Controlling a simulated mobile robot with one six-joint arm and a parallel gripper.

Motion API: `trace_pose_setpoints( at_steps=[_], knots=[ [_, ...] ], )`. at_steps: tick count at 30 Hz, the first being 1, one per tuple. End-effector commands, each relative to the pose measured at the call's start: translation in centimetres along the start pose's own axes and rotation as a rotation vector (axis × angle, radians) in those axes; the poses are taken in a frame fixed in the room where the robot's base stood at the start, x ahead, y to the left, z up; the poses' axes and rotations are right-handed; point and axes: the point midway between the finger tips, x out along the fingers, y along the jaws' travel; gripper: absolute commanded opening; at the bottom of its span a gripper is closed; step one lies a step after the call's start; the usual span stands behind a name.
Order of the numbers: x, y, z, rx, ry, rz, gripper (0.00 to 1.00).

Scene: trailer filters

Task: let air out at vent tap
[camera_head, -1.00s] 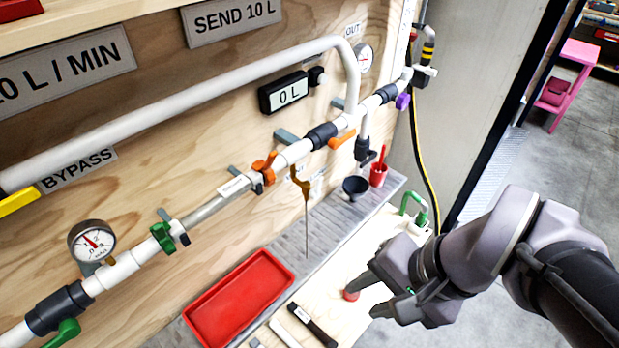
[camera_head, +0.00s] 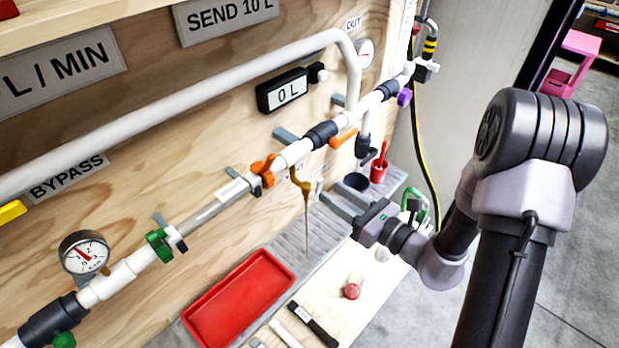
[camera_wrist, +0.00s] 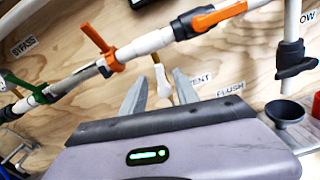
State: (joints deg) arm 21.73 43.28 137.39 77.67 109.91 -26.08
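A small brass-coloured tap (camera_head: 301,185) hangs under the white pipe, with a thin rod or tube running down from it. I take it to be the vent tap. In the wrist view the tap (camera_wrist: 158,72) shows pale and brass beyond my fingertips, left of the VENT label (camera_wrist: 201,79). My gripper (camera_head: 327,202) is open and points at the panel, a little right of the tap. In the wrist view the two fingers of my gripper (camera_wrist: 158,80) stand apart with the tap lined up between them. Contact cannot be told; the gap looks empty.
Orange-handled valves (camera_head: 263,170) sit on the pipe just above. A black funnel (camera_head: 356,181) and a red cup (camera_head: 379,171) stand close to my gripper. A red tray (camera_head: 238,300) and a red-capped piece (camera_head: 353,286) lie below.

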Motion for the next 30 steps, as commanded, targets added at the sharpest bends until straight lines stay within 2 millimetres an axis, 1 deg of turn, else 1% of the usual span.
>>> trace_pose_setpoints(
  at_steps=[1,3,6,9,12,15,22,24,26,27,28,30],
  knots=[
    [1.3,0.1,-0.1,-0.004,0.001,0.007,0.36],
    [3.1,0.2,-0.1,-0.003,0.000,0.007,0.36],
    [5.2,0.1,-0.1,-0.003,0.000,0.005,0.36],
    [6.8,0.1,-0.1,-0.003,0.001,0.004,0.36],
    [7.8,0.1,0.0,-0.001,0.001,0.003,0.36],
    [8.3,0.1,0.0,-0.002,0.001,0.002,0.36],
    [8.3,0.0,0.0,-0.001,0.001,0.002,0.36],
    [8.3,0.0,0.0,-0.001,0.001,0.002,0.23],
    [8.3,0.0,0.0,-0.001,0.001,0.002,0.11],
    [8.3,0.0,0.0,-0.001,0.001,0.002,0.03],
    [8.3,0.0,0.0,-0.001,0.001,0.002,0.00],
    [8.3,0.0,0.0,-0.001,0.001,0.002,0.00]
  ],
)
